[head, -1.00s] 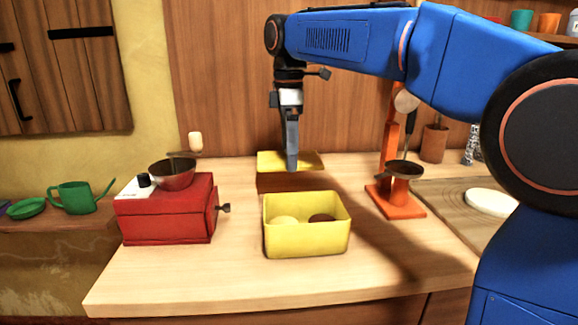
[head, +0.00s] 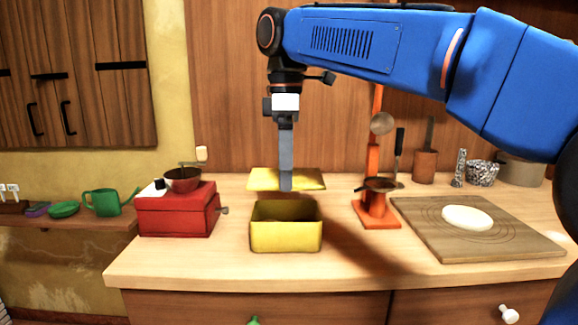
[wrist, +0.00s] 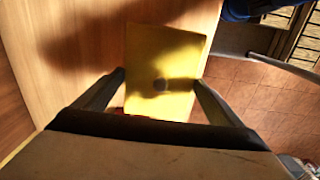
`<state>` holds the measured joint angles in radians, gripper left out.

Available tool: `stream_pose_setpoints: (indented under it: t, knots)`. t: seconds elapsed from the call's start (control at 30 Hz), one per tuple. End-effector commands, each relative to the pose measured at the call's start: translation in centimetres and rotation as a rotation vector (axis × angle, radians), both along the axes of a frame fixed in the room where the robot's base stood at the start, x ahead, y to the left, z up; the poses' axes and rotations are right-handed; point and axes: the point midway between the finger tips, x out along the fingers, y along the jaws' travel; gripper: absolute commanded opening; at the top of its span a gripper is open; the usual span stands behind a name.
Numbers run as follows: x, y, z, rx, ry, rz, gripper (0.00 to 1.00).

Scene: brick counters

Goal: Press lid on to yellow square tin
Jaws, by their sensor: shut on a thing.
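The yellow square tin (head: 286,237) stands upright and open-topped on the wooden counter. Its inside is in shadow. A flat yellow lid (head: 262,180) is held level above the counter, just above and behind the tin's rim in the head view, apart from it. My gripper (head: 286,187) is shut on the lid and points straight down. The tin cannot be made out in the wrist view.
A red grinder box (head: 177,212) with a bowl stands left of the tin. An orange stand (head: 376,214) is to the right, then a round-marked wooden board (head: 420,225) with a pale disc (head: 467,218). The counter (head: 200,260) in front is clear.

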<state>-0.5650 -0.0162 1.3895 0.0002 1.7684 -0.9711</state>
Motion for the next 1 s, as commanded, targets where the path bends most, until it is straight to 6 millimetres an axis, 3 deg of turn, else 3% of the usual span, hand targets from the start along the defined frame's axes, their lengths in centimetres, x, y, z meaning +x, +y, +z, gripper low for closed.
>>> stream_pose_setpoints:
  t: [0.37, 1.0]
  knots:
    - [0.0, 0.0, -0.3, 0.0, 0.0, 0.0, 0.67]
    - [0.0, 0.0, -5.0, 0.0, 0.0, 0.001, 0.67]
